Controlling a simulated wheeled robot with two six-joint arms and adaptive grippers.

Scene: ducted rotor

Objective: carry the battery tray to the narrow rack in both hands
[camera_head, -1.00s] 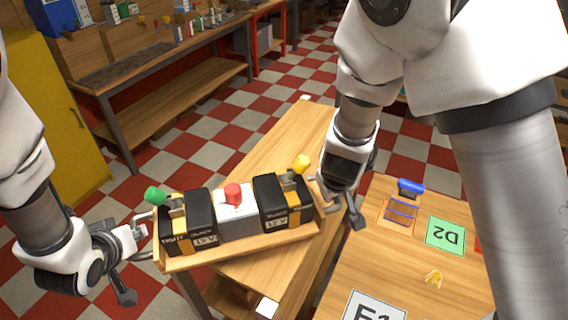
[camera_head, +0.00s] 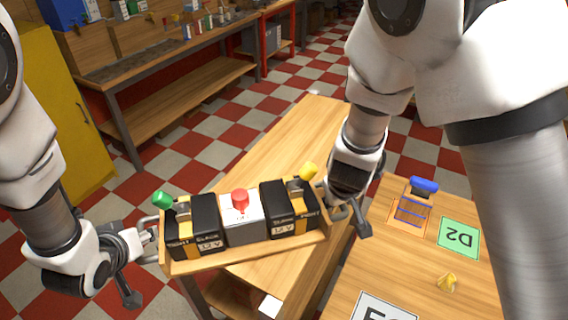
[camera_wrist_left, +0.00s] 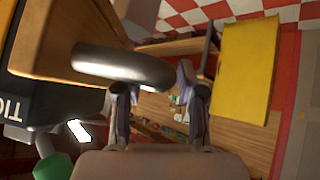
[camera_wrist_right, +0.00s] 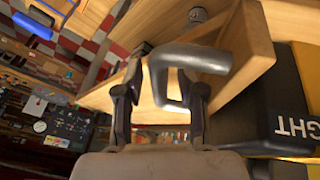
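The battery tray (camera_head: 265,251) is a wooden carrier with black-and-yellow battery blocks, a white block with a red knob (camera_head: 240,201), and green (camera_head: 162,199) and yellow (camera_head: 309,171) caps. It spans a narrow wooden bench, its left end out over the floor. My left gripper (camera_head: 146,243) is at the left handle; in the left wrist view this metal handle (camera_wrist_left: 120,64) crosses the fingertips. My right gripper (camera_head: 335,210) is at the right handle; in the right wrist view that handle (camera_wrist_right: 190,58) passes between the fingers. I cannot identify the narrow rack.
The wooden bench (camera_head: 285,150) lies under and behind the tray. A yellow cabinet (camera_head: 52,110) stands left. Checkered floor is open behind.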

